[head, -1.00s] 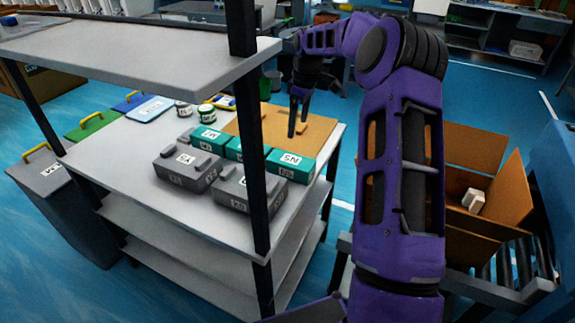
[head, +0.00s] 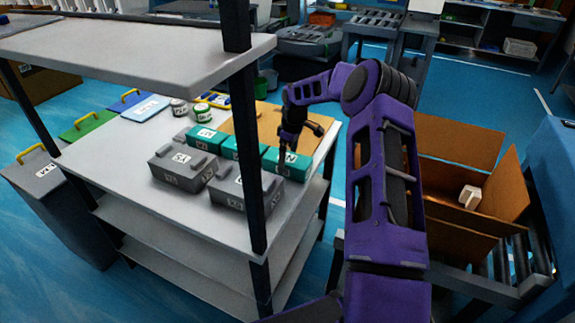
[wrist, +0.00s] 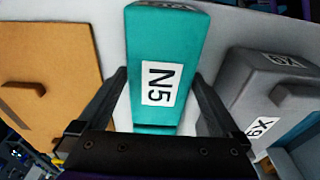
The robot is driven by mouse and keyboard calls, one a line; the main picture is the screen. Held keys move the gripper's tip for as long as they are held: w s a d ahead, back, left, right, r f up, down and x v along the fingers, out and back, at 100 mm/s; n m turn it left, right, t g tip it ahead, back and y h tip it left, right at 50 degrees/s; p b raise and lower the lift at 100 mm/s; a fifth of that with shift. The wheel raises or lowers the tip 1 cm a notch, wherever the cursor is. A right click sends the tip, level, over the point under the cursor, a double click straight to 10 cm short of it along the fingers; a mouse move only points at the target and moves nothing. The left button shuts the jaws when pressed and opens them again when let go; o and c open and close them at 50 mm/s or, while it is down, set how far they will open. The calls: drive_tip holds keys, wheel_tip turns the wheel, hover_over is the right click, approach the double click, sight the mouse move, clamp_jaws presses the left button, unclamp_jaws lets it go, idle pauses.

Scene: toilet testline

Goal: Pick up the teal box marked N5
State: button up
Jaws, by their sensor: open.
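The teal box marked N5 (wrist: 165,55) fills the middle of the wrist view, its white label facing up. In the head view the N5 box (head: 288,166) stands on the table at the right end of the row of teal boxes. My gripper (wrist: 161,98) is open, with one finger on each side of the box's near end. In the head view my gripper (head: 284,150) is over the N5 box and partly covers its label. I cannot tell if the fingers touch the box.
Two grey boxes, one on the left (head: 182,168) and one on the right (head: 240,192), stand in front of the teal row. More teal boxes (head: 204,138) stand to its left. A brown board (head: 245,118) lies behind. A black shelf post (head: 250,140) rises at the table's front. An open cardboard box (head: 455,205) stands right.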

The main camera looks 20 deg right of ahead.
drive_tip(key=shift+f, duration=0.35)
drive_tip(key=shift+r, duration=0.1)
drive_tip(key=c, duration=1.4)
